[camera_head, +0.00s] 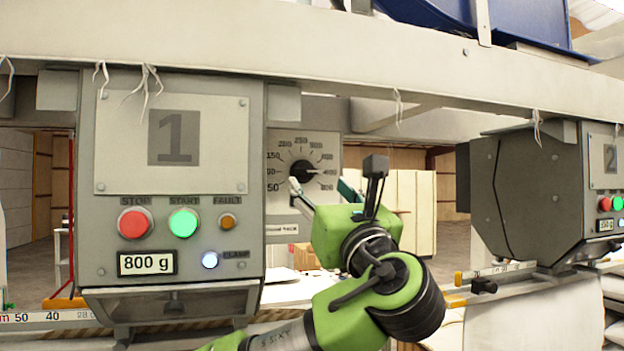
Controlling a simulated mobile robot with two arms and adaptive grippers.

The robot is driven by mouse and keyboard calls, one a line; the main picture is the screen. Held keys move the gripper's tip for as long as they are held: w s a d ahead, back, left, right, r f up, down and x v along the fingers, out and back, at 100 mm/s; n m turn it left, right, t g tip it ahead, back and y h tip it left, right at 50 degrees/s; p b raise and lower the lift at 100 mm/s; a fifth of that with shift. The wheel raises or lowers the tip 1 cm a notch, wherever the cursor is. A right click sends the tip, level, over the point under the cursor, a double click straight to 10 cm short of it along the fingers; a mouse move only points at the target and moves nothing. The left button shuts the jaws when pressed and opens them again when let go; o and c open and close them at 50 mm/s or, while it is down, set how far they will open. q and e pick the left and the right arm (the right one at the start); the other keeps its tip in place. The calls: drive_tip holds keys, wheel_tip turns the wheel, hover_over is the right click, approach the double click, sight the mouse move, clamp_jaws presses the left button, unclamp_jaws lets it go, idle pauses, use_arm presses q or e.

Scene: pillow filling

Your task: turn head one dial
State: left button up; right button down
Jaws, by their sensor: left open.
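Head one is the grey box marked "1" (172,88) at the left. Its dial (302,170) is a black round knob on a grey numbered scale plate, just right of the box. The knob's pointer seems to point right, near the 400 mark. My left gripper (319,187) reaches up from below, its fingers spread apart and empty. One pale fingertip is just below left of the knob and the other is to its lower right. I cannot tell whether either touches the knob. My right gripper is not in view.
Head one carries a red stop button (134,223), a green start button (183,222) and an "800 g" display (147,263). Head two (530,190) stands at the right. A long pale beam (300,45) crosses above. A ruler strip (40,317) runs below.

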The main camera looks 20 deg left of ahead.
use_arm(q)
drive_tip(key=v, duration=0.2)
drive_tip(key=shift+s+d+f, duration=0.15)
drive_tip(key=shift+s+d, duration=0.05)
drive_tip(key=shift+s, duration=0.15)
